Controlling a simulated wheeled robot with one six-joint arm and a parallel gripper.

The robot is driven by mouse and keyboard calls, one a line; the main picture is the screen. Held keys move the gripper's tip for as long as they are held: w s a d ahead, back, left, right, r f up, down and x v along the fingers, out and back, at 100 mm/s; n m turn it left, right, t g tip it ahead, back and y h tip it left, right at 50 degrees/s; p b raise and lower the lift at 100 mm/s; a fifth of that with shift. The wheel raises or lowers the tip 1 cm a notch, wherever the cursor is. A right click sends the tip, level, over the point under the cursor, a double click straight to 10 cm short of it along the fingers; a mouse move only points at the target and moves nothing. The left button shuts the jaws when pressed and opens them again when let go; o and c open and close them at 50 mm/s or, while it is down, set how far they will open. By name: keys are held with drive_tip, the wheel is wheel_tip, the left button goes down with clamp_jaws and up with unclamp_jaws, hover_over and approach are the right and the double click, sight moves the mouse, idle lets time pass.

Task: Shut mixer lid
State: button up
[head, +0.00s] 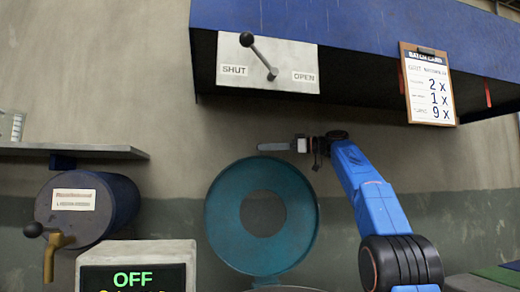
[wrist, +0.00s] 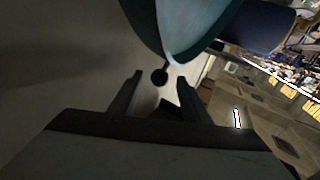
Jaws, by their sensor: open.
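The mixer lid (head: 227,215) is a teal disc with a round hole in its middle. It stands upright in the head view, swung open against the wall. My gripper (head: 265,147) is near the lid's top edge, pointing left. In the wrist view my gripper (wrist: 158,92) has its two fingers apart with nothing held between them. The curved teal lid (wrist: 190,25) fills the top of that view, beyond the fingertips. A small dark knob (wrist: 159,77) appears between the fingertips; I cannot tell what it belongs to. The mixer's body is mostly out of view below.
A lever panel (head: 268,62) marked SHUT and OPEN is above, its lever slanting toward the upper left. A batch card (head: 428,85) hangs on the blue hood (head: 350,30). A blue drum (head: 115,205) with a tap and a display box (head: 137,250) reading OFF are at lower left.

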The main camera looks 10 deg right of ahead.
drive_tip(key=shift+x, duration=1.8)
drive_tip(key=shift+c, duration=0.3)
clamp_jaws()
drive_tip(key=shift+s, duration=0.1)
